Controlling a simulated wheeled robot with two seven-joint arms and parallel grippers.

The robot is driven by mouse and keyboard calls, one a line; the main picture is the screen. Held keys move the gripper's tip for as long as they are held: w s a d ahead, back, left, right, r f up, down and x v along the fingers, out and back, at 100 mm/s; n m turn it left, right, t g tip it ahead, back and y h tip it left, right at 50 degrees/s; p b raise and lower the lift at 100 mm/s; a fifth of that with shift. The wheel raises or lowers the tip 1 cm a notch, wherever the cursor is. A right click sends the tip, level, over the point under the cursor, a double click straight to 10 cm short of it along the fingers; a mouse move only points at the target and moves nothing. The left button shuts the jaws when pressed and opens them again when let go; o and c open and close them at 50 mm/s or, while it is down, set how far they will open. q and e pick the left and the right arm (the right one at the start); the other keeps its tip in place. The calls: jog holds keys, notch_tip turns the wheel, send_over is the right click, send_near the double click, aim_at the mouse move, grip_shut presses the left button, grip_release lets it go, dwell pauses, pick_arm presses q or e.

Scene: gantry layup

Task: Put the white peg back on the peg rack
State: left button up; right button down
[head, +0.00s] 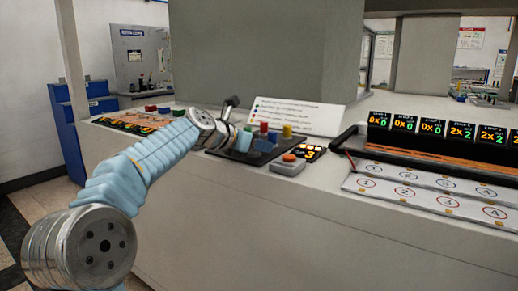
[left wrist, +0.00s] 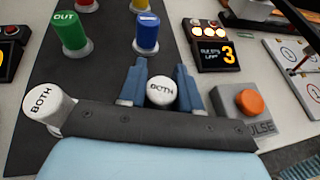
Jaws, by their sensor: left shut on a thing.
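In the left wrist view a white peg (left wrist: 161,92) marked BOTH sits between the two blue fingers of my left gripper (left wrist: 161,74), which is shut on it. A second white peg (left wrist: 45,103) marked BOTH stands to the left, partly behind the gripper body. The dark peg rack (left wrist: 108,70) lies below and carries a green peg (left wrist: 69,34) marked OUT, a blue peg (left wrist: 146,33), a red peg (left wrist: 88,5) and a yellow peg (left wrist: 141,4). In the head view the rack (head: 227,152) is partly hidden by my left arm. The held peg's lower end is hidden. My right gripper is not in view.
An orange button (left wrist: 249,103) on a grey box is right of my left gripper. A small display (left wrist: 217,50) reading 3 is beyond it. In the head view, numbered white plates (head: 430,190) lie at the right. A sloped text panel (head: 300,115) stands behind the rack.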

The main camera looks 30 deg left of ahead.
pick_arm(q)
jog(key=shift+r, duration=0.1)
jog(key=o, duration=1)
jog(key=shift+o, duration=0.2)
jog(key=shift+s+a+r, duration=0.1)
jog(key=shift+s+r, duration=0.05)
jog(key=shift+s, duration=0.1)
jog(key=v, duration=1.1)
jog(key=shift+s, duration=0.25)
